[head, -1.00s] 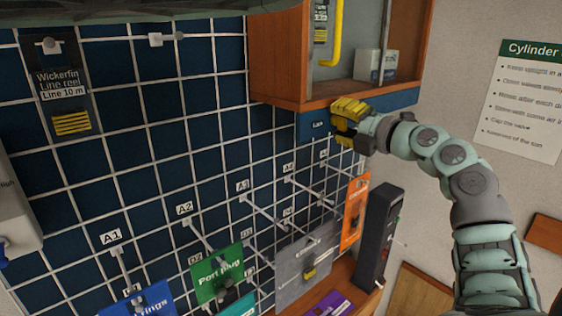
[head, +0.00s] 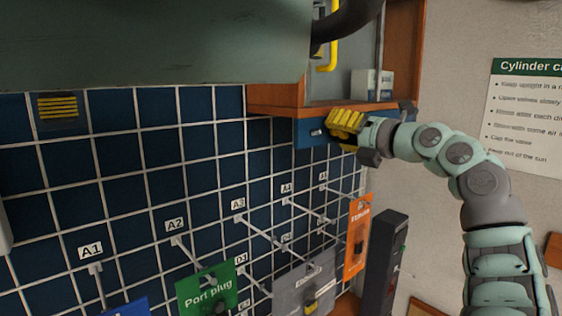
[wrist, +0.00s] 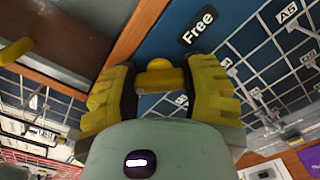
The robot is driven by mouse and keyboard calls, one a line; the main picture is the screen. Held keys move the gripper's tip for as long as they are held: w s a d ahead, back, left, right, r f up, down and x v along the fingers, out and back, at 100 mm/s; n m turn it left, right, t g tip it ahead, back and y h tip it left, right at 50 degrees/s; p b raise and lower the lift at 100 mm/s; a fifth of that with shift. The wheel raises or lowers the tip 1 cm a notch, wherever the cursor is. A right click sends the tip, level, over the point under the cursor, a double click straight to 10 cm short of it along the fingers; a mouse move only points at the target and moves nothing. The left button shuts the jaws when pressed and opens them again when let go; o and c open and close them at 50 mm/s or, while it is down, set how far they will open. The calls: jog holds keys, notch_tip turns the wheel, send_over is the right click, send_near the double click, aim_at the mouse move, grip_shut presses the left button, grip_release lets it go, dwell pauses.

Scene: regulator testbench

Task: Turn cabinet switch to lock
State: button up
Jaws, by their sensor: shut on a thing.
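The cabinet (head: 275,97) is wooden with a pale interior and a yellow handle. In the wrist view the label "Free" (wrist: 198,27) shows beside the switch. The yellow cabinet switch (wrist: 160,76) sits between my fingers, with a rounded knob end above its bar. My gripper (head: 345,122) is shut on the switch, its yellow fingers at the panel; it also shows in the wrist view (wrist: 160,88). The fingers hide the switch in the head view.
A wire grid board (head: 140,155) with labelled hooks hangs below and left of the cabinet. Green (head: 207,290) and orange (head: 356,235) cards hang on it. A dark upright box (head: 384,262) stands below my arm. A poster (head: 525,120) is on the right wall.

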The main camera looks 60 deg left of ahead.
jog(key=o, duration=1.2)
jog(key=w+d, duration=0.1)
jog(key=d, duration=1.1)
jog(key=shift+w, duration=0.15)
